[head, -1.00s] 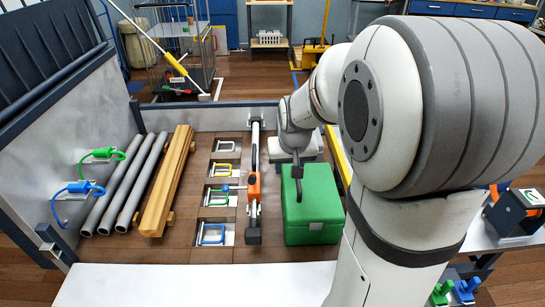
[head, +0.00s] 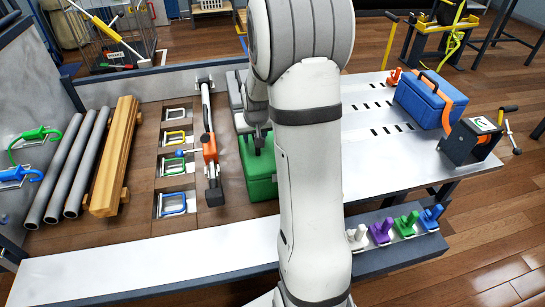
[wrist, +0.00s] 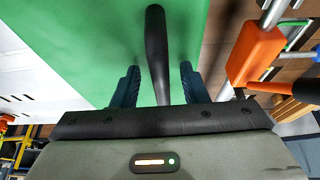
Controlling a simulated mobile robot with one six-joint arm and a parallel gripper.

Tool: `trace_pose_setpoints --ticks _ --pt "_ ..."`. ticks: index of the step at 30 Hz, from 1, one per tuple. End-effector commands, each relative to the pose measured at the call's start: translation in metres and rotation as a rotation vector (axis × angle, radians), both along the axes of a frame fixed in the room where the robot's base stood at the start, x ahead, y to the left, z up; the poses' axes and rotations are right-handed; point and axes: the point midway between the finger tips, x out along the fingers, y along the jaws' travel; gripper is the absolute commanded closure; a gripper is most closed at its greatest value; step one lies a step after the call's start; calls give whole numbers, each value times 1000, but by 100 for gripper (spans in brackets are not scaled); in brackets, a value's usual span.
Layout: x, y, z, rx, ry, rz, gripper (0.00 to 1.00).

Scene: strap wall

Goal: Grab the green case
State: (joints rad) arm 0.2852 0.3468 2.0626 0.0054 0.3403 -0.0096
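The green case (head: 262,176) stands on the wooden deck, partly hidden behind my arm in the head view. Its green top (wrist: 80,45) fills the upper left of the wrist view. Its dark handle (wrist: 157,50) runs down between the two fingers of my gripper (wrist: 159,88), with a gap visible on each side. My gripper is open around the handle. In the head view my gripper (head: 258,138) is over the case's top, and its fingers are hard to make out.
Wooden beams (head: 117,160) and grey pipes (head: 72,165) lie further left. A blue case (head: 430,98) with an orange strap stands right on the slotted metal deck.

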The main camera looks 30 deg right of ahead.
Motion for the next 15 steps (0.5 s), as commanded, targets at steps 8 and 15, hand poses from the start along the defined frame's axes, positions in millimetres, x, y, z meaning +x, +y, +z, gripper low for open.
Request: trace_pose_setpoints --ticks 8,15 --pt "1 0 -1 -1 -1 1 64" --pt "1 0 -1 -1 -1 1 84"
